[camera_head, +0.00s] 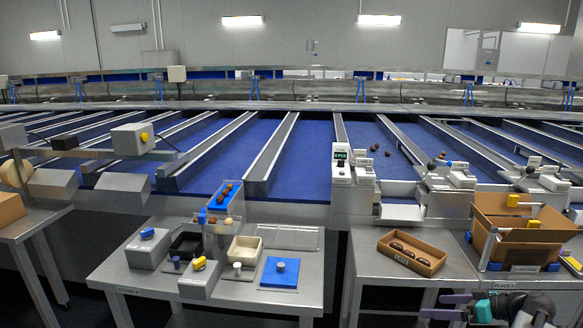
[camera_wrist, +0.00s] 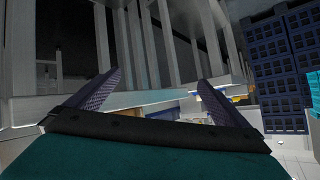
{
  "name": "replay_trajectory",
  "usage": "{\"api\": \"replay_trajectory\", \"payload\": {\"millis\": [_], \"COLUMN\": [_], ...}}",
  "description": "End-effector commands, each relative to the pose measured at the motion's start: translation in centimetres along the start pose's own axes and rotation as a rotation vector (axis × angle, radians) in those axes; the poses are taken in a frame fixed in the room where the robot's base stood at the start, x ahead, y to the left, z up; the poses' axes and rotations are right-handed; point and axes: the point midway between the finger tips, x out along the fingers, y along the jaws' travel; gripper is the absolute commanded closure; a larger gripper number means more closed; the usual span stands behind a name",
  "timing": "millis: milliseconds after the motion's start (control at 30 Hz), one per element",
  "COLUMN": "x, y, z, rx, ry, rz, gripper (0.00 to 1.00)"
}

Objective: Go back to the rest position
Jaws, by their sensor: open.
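My gripper (camera_head: 432,306) is low at the right of the head view, at the bottom edge, in front of the right-hand table. Its two purple fingers point left and stand apart, with nothing visible between them. In the wrist view my gripper (camera_wrist: 158,78) also shows open and empty, with metal table legs and a pale edge beyond the fingers. The teal and black body of the gripper fills the bottom of that view.
The right table (camera_head: 400,283) holds a shallow box (camera_head: 440,262) with dark dates and a large cardboard carton (camera_head: 487,210). The left table (camera_head: 130,272) holds bins and a blue plate (camera_head: 280,284). Blue crates (camera_wrist: 275,62) stand at right in the wrist view.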

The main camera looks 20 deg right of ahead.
Motion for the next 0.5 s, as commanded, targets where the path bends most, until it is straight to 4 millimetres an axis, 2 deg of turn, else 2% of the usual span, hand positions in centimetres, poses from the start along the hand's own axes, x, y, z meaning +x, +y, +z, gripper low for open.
{"api": "replay_trajectory", "payload": {"millis": [33,200,500], "x": [2.2,8.4,17.7], "y": [-0.8,-3.0,-8.2], "z": [0.9,4.0,10.2], "rx": [0.031,0.140,0.304], "ry": [-0.030,-0.140,-0.360], "rz": [-0.021,-0.066,-0.111], "gripper": [0.00,0.00,0.00]}}
